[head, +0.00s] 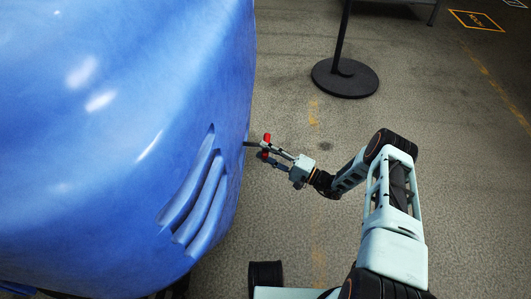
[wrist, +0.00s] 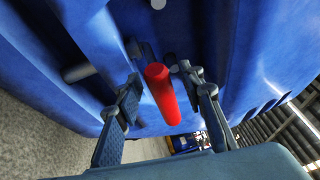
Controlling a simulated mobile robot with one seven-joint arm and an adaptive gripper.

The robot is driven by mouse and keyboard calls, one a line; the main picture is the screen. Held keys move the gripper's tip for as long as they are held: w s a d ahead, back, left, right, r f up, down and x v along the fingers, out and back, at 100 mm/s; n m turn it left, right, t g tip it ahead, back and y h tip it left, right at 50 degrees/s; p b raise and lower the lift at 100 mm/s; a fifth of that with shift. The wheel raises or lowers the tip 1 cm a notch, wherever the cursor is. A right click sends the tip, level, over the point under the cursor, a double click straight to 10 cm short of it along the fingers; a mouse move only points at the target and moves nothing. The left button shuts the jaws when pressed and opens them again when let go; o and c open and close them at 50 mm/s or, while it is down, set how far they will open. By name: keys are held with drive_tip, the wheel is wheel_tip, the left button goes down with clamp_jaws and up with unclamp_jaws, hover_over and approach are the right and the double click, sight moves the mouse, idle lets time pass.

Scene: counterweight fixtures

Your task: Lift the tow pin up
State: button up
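The tow pin has a red cylindrical handle (wrist: 163,92), which stands in the middle of the wrist view. In the head view the red handle (head: 267,138) shows beside the blue body's edge, partly covered by a finger. My gripper (wrist: 165,88) is open, with one finger on each side of the handle. Gaps show between the handle and both fingers, so I see no firm contact. In the head view my gripper (head: 268,151) reaches left to the handle. The pin's lower part is hidden.
The large blue counterweight body (head: 110,120) fills the left and has slanted grooves. A grey rod (wrist: 78,72) sticks out of it in the wrist view. A black round stand base (head: 345,78) is on the floor behind. The floor right of my arm is clear.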

drive_tip(key=shift+c, duration=0.3)
clamp_jaws()
wheel_tip(320, 180, up, 9)
drive_tip(key=p, duration=0.5)
drive_tip(key=shift+p, duration=0.4)
drive_tip(key=shift+r, duration=0.1)
unclamp_jaws()
drive_tip(key=shift+o, duration=0.3)
